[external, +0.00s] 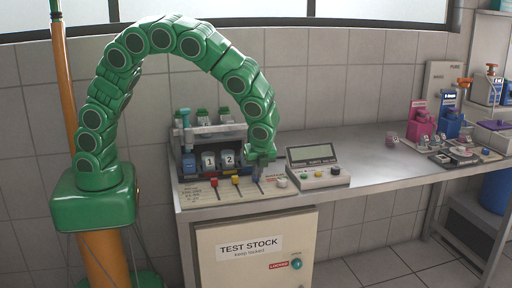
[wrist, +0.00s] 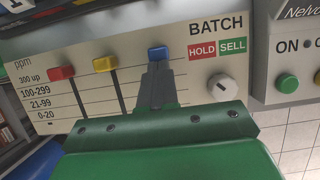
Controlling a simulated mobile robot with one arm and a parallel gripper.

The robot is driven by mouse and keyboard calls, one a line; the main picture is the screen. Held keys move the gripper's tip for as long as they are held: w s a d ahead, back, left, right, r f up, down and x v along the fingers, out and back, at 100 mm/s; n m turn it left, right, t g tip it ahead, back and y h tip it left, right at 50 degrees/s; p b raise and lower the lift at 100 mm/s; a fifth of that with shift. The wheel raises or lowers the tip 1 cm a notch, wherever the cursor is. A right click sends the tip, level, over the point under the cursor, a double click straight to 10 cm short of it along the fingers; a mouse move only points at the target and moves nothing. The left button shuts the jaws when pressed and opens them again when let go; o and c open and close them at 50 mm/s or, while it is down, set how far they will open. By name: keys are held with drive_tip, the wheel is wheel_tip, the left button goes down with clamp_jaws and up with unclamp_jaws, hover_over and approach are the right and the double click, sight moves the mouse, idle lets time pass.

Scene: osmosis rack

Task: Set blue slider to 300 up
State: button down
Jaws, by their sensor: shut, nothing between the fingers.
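The blue slider (wrist: 158,53) sits at the top of its slot on the pale panel (wrist: 130,37). It lines up with the "300 up" row, level with the red slider (wrist: 60,73) and the yellow slider (wrist: 104,64). My gripper (wrist: 157,68) is shut and empty. Its dark fingertips lie just below the blue slider, over its slot; I cannot tell whether they touch it. In the external view my gripper (external: 258,176) hangs low over the panel and hides the blue slider.
A white knob (wrist: 222,87) and the HOLD and SELL labels are right of the blue slider. A device with buttons (external: 318,178) stands right of the panel. A rack with numbered containers (external: 210,132) is behind.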

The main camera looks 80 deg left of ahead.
drive_tip(key=d, duration=0.4)
drive_tip(key=shift+d, duration=0.15)
drive_tip(key=v, duration=1)
drive_tip(key=shift+a, duration=0.25)
